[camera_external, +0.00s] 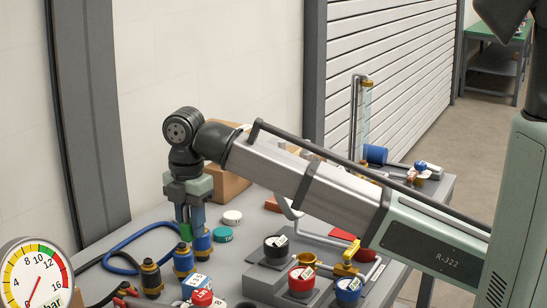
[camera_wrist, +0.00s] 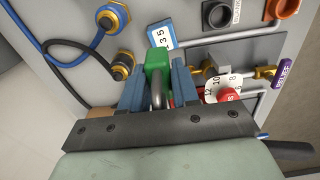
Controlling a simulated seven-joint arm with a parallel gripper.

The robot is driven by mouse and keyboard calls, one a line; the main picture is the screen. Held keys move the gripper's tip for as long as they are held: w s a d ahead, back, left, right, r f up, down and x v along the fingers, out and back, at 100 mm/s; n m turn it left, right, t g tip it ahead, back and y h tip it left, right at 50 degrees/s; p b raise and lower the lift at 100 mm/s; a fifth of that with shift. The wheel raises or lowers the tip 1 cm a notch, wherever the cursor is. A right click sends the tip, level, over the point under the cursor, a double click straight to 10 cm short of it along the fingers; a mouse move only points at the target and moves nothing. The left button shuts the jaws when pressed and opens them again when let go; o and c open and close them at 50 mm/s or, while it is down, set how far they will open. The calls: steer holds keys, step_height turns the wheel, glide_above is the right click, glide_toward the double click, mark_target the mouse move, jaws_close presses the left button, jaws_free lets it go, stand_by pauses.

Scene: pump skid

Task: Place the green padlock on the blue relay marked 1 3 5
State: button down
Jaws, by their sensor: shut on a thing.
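Blue and brass connectors (camera_external: 183,259) with cables stand close to my gripper. A red knob with a white dial (camera_wrist: 229,94) is right of the fingers. Black, red and blue round parts (camera_external: 301,281) sit on a grey block. A pressure gauge (camera_external: 36,275) is at lower left.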

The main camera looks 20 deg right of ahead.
mark_target(196, 280)
steer(key=shift+s, duration=0.35)
steer(key=shift+f, duration=0.3)
steer(key=shift+a+f, duration=0.1)
steer(key=shift+f, duration=4.55)
steer(key=shift+f, duration=0.2)
steer(key=c, duration=0.8)
jaws_free()
steer(key=shift+c, duration=0.2)
steer(key=shift+r, duration=0.15)
step_height(196, 280, up, 12)
steer(key=shift+r, duration=0.1)
